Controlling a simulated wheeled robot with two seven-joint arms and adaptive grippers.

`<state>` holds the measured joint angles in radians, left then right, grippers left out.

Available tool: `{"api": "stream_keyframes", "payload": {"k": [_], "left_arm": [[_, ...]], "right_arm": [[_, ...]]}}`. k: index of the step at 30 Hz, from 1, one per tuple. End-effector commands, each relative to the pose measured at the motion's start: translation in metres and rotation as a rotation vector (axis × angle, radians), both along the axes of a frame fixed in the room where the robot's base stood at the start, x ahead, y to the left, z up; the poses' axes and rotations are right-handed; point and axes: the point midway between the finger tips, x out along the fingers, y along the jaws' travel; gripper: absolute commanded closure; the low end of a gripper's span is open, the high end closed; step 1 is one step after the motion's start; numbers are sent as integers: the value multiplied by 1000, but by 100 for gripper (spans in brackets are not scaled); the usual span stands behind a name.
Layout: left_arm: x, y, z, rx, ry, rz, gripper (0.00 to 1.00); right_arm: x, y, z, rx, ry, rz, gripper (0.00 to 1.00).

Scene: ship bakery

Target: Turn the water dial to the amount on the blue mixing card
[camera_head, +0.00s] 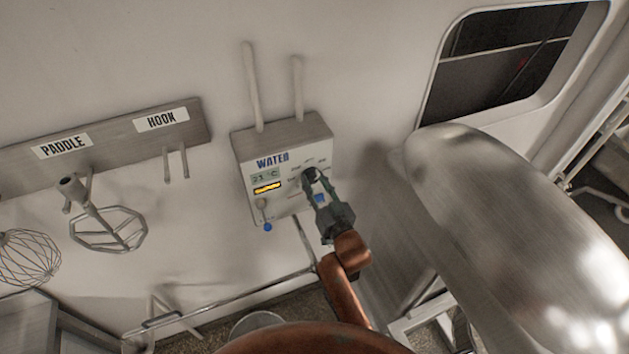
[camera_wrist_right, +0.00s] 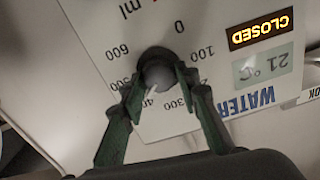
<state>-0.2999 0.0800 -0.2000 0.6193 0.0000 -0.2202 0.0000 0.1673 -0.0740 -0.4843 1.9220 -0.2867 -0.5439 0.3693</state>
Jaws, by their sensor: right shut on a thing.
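The water box (camera_head: 285,150), a pale wall unit lettered WATER, has a dark round dial knob (camera_head: 309,174) on its front. My right gripper (camera_head: 315,182) is shut on the knob, with one finger on each side. In the right wrist view, upside down, the knob (camera_wrist_right: 158,68) is ringed by numbers from 0 to 600 and "ml". My fingers (camera_wrist_right: 160,84) partly cover the 400 and 500 side. I cannot tell which number the knob points to. The display (camera_wrist_right: 260,30) reads CLOSED, with 21 °C beside it. The blue mixing card does not show. My left gripper is out of view.
A small lever with a blue tip (camera_head: 267,226) hangs at the box's lower left. A rack (camera_head: 110,140) labelled PADDLE and HOOK holds a paddle (camera_head: 108,228). A large rounded metal machine (camera_head: 510,230) stands close on the right. A whisk (camera_head: 28,255) hangs far left.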

Motion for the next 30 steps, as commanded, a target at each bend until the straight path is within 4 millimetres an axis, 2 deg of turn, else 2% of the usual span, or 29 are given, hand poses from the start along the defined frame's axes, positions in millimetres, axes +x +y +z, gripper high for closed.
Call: {"api": "stream_keyframes", "payload": {"k": [3,11,12,18,26,30], "left_arm": [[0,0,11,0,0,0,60],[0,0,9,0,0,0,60],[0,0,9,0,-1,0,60],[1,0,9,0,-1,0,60],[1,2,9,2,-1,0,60],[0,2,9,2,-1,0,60]], "right_arm": [[0,1,2,-87,-34,2,95],[0,1,1,-103,-43,2,95],[0,1,1,-103,-43,2,68],[0,1,1,-102,-42,1,55],[0,1,0,-102,-41,1,53],[-7,-3,-1,-101,-40,0,53]]}}
